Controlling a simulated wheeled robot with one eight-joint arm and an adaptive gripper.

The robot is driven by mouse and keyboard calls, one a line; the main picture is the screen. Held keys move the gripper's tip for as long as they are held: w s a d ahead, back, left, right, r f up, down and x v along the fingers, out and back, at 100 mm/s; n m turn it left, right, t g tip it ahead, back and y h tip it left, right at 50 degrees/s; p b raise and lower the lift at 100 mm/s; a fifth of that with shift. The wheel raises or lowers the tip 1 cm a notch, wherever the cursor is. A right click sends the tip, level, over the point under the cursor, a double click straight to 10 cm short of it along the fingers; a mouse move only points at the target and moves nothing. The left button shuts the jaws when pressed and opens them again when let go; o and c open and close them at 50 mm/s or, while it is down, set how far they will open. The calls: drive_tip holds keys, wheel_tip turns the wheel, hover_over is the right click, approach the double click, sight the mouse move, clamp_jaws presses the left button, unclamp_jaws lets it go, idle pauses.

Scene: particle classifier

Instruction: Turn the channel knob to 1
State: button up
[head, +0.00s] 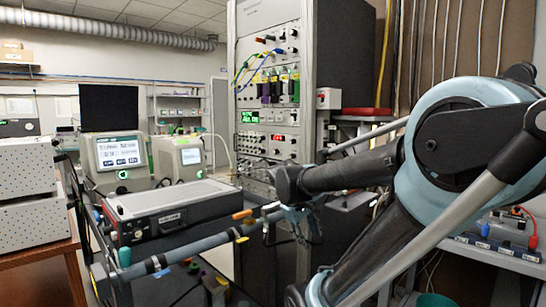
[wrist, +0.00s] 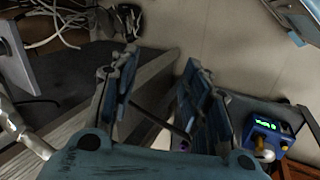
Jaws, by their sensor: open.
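My gripper (head: 298,222) hangs at the middle of the head view, in front of the tall rack. In the wrist view my gripper (wrist: 160,88) has its two fingers spread, with nothing held between them. I cannot tell for certain which control is the channel knob. A grey instrument (head: 118,160) with a lit screen has a green-lit round control on its front. A second, smaller instrument (head: 182,158) stands beside it. The rack (head: 268,90) carries several modules with small knobs and green and red displays. My gripper appears apart from all of them.
A black case (head: 168,218) with a light top lies left of my gripper, near a long rail (head: 195,246). White perforated boxes (head: 35,185) stand far left. In the wrist view, a blue box (wrist: 268,135) with a green display is at lower right, and loose cables (wrist: 55,22) at upper left.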

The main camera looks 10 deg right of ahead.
drive_tip(key=w+a+r+n+t+h, duration=0.1)
drive_tip(key=w+r+n+h, duration=0.1)
drive_tip(key=w+r, duration=0.2)
drive_tip(key=w+a+r+n+t+h, duration=0.1)
drive_tip(key=w+r, duration=0.3)
drive_tip(key=w, duration=0.5)
drive_tip(key=w+a+r+n+t+h, duration=0.1)
drive_tip(key=w+r+n+h, duration=0.1)
drive_tip(key=w, duration=0.5)
wheel_tip(320, 180, up, 2)
drive_tip(key=shift+r+n+h, duration=0.1)
drive_tip(key=shift+n+h, duration=0.2)
drive_tip(key=shift+n, duration=0.3)
drive_tip(key=w+a+r+n+t+h, duration=0.25)
drive_tip(key=w+a+r, duration=0.2)
drive_tip(key=w, duration=0.35)
drive_tip(key=n+t+h, duration=0.2)
drive_tip(key=n+t, duration=0.1)
approach(273, 152)
drive_tip(key=x, duration=0.9)
drive_tip(key=shift+d+f, duration=0.1)
drive_tip(key=shift+d, duration=0.2)
clamp_jaws()
